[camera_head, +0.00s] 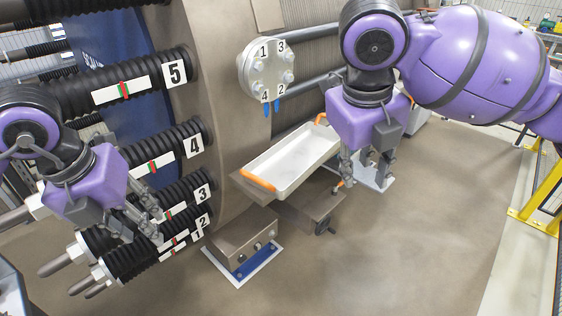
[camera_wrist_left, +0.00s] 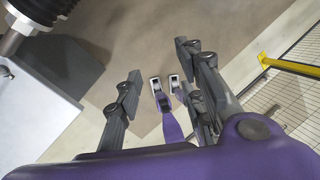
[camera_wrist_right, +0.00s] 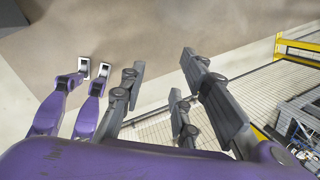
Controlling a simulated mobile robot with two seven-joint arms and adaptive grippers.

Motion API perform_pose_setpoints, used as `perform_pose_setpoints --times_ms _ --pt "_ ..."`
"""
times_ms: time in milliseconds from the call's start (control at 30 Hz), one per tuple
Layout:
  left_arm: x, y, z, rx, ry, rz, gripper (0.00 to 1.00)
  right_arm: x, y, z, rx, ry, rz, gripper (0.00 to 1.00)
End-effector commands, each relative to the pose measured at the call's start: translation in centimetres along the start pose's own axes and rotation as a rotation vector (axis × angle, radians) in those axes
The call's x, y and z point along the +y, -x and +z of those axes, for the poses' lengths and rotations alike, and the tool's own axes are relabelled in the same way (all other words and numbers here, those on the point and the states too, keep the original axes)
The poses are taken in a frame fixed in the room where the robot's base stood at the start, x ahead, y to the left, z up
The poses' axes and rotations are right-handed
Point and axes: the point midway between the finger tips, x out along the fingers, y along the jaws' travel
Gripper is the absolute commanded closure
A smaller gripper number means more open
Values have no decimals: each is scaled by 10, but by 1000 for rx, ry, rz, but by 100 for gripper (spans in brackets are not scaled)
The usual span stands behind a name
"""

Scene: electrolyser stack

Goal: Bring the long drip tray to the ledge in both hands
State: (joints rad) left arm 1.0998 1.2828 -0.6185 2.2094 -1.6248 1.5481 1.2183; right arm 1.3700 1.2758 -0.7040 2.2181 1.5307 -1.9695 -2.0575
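The long drip tray (camera_head: 296,160) is white and shallow, with an orange handle at its near end (camera_head: 258,181) and another at its far end (camera_head: 321,119). It sits level and empty beside the brown end plate, over a brown shelf-like surface (camera_head: 312,204) that may be the ledge. My left gripper (camera_head: 152,222) is open and empty in front of the black ribbed rods, well left of the tray. My right gripper (camera_head: 364,170) is open and empty, just right of the tray and apart from it. Both wrist views show spread fingers and no tray.
Black ribbed rods numbered 1 to 5 (camera_head: 165,152) stick out on the left. A round bolted flange (camera_head: 267,70) is on the end plate above the tray. A metal foot block (camera_head: 243,248) stands below. Floor (camera_head: 420,240) is clear at right, bounded by a yellow barrier (camera_head: 540,200).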

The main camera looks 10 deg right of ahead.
Motion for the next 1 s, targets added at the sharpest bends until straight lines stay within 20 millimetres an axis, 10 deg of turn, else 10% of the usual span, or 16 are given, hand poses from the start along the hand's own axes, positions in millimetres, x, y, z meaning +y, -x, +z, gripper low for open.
perform_pose_setpoints --times_ms 667,1000 --pt "-5 -6 -5 21 -5 -24 64 4 24 2 2 -13 13 71" --pt "-128 -54 -103 403 37 -704 64 117 -103 23 45 -514 372 71"
